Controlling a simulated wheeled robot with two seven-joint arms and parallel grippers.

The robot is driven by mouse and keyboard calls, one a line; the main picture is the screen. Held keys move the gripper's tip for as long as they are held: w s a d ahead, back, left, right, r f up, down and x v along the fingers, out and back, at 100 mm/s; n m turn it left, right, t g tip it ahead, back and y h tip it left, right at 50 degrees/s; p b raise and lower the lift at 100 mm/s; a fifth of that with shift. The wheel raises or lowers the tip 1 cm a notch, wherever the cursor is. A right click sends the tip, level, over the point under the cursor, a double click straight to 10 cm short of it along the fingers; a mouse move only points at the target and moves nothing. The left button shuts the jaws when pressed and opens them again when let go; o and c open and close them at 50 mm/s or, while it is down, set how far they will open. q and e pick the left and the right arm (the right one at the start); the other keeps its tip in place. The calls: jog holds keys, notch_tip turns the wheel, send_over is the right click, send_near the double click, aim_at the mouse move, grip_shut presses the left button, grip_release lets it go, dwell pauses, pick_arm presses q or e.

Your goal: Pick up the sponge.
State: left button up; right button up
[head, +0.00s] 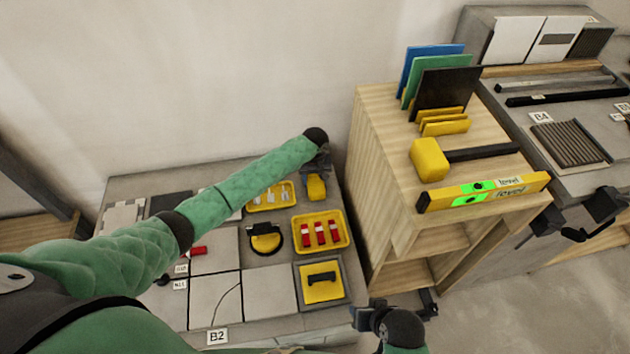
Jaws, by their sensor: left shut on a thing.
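The sponge (316,188) looks like a small yellow block at the back right of the grey workbench, near the wall. My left gripper (317,172) is directly above it, pointing down and shut on its upper part. The gripper hides the top of the sponge, and I cannot tell whether its underside touches the bench. My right gripper (372,318) is low in the picture by the bench's front right corner, apart from the sponge; its fingers are too unclear to read.
Near the sponge are a yellow tray (345,231) with red pieces, a tray of small pale parts (258,203), a suction cup (265,240) and a black-handled yellow float (321,287). A wooden shelf (372,165) stands right, carrying a mallet (430,159) and a level (485,191).

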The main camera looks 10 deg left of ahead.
aim_at(315, 176)
pick_arm(q)
notch_tip(315, 176, up, 10)
jog(key=shift+f, duration=0.1)
dwell(0.4)
